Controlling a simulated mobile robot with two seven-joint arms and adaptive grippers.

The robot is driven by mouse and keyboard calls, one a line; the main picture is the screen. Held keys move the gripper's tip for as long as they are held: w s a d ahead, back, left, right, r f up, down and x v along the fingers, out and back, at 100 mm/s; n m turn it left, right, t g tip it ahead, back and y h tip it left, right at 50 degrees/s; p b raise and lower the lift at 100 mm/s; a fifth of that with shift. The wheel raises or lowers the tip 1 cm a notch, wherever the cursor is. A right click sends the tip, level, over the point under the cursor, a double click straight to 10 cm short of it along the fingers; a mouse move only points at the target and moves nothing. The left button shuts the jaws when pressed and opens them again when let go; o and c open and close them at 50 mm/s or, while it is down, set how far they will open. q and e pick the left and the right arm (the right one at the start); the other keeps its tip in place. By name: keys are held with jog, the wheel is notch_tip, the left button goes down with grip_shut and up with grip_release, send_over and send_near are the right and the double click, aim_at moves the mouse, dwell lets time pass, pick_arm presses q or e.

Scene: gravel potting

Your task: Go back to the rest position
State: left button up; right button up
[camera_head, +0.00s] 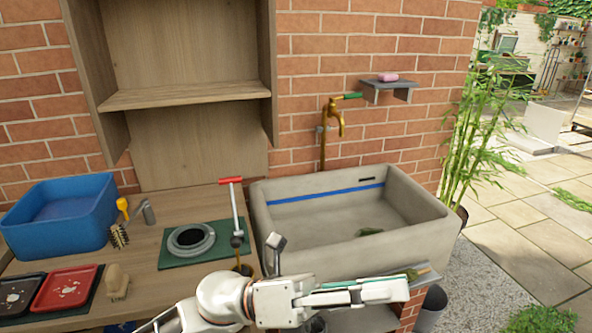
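My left gripper (402,289) is at the lower middle, on my white arm that comes in from the bottom left. It points right, in front of the stone sink (262,228) and near its front edge. I see it side-on, its long white fingers lying close along each other with a thin green line on them. I cannot tell whether a gap lies between them. I see nothing clearly held in it. My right gripper is not in view.
A wooden bench (140,285) at left bears a blue tub (62,215), a grey ring on a green mat (180,262), brushes, a red tray (66,288) and a red-handled lever (235,205). A brass tap (335,118) hangs above the sink.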

pick_arm(q)
jog(key=w+a+f+n+t+y, duration=0.1)
jog(key=w+a+f+n+t, duration=0.3)
jog(key=n+t, duration=0.55)
jog(key=w+a+f+n+t+y, duration=0.1)
jog(key=w+a+f+n+t, duration=0.25)
jog(key=w+n+t, duration=0.6)
jog(key=a+f+n+t+y, duration=0.2)
jog(key=a+f+n+y, duration=0.7)
jog(key=f+n, duration=0.4)
jog(key=s+a+f+n+g+y, duration=0.2)
jog(key=s+a+f+n, duration=0.2)
jog(key=f, duration=0.4)
jog(key=s+a+f+n+g+y, duration=0.2)
jog(key=s+a+f+n+y, duration=0.1)
jog(key=s+a+f, duration=0.3)
jog(key=s+a+f+n+g+y+p, duration=0.1)
jog(key=s+a+f+n+g+y, duration=0.1)
jog(key=s+f, duration=0.5)
jog(key=a+f+n+y, duration=0.1)
jog(key=a+f+n, duration=0.1)
jog(key=a+f, duration=0.1)
jog(key=shift+a+f+n, duration=0.15)
jog(key=shift+f+n, duration=0.15)
jog(key=shift+f, duration=0.25)
